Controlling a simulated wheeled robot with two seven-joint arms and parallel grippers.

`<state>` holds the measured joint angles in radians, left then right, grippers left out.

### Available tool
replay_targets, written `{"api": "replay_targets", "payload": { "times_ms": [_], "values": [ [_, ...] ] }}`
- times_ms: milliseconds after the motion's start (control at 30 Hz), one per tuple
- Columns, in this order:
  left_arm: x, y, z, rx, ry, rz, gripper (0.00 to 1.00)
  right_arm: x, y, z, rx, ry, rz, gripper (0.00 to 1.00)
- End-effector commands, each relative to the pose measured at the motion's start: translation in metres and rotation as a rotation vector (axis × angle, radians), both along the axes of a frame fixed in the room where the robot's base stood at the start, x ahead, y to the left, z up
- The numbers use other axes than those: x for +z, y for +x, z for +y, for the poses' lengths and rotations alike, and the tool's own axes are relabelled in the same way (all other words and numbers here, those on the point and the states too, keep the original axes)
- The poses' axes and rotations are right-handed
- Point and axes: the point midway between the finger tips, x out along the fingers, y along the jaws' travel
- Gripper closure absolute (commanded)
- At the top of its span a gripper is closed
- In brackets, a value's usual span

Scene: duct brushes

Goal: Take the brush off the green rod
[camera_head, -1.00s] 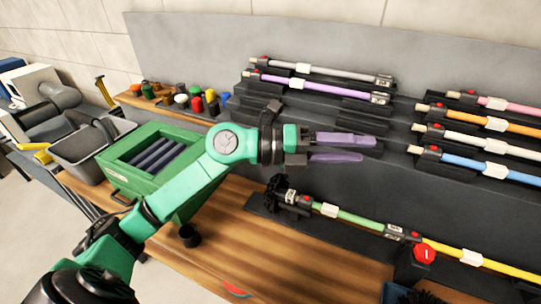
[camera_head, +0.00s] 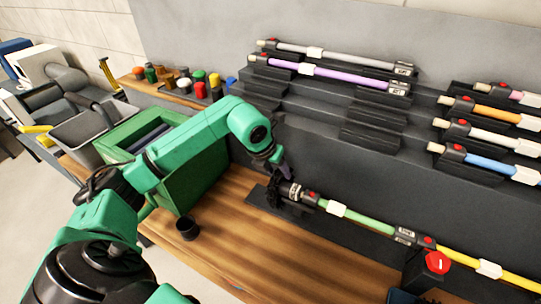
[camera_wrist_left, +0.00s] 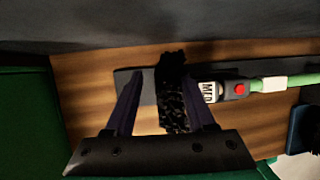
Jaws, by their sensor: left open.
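The green rod (camera_head: 372,222) lies on a low dark rack along the wooden bench. The black bristly brush (camera_head: 272,194) is on its left end, next to a collar with a white label and a red button (camera_head: 310,196). My left gripper (camera_head: 281,172) points down over the brush. In the left wrist view the brush (camera_wrist_left: 172,98) lies between the two open purple fingers of the gripper (camera_wrist_left: 162,78). The label there seems to read MED. I cannot tell whether the fingers touch the bristles. My right gripper is not in view.
A yellow rod (camera_head: 488,268) continues right of the green one, past a red sign (camera_head: 437,262). Several other rods rest on stepped dark racks behind. A green box (camera_head: 190,178) and a small black cup (camera_head: 187,229) stand to the left. The front bench is mostly clear.

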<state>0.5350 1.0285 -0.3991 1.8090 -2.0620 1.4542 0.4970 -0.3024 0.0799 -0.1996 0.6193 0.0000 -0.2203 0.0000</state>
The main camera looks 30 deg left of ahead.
Motion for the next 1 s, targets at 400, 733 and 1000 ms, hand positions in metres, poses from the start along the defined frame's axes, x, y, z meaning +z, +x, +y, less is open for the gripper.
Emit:
{"api": "replay_targets", "payload": {
  "times_ms": [400, 733, 1000],
  "values": [
    [-0.027, 0.012, -0.003, -0.001, 0.000, -0.001, 0.45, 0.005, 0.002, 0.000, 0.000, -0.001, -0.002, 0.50],
    [-0.026, 0.012, -0.003, -0.001, -0.002, -0.002, 1.00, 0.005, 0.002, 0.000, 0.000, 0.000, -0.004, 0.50],
    [-0.028, 0.011, 0.007, 0.002, -0.001, -0.002, 1.00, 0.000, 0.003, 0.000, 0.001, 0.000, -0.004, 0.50]
  ]
}}
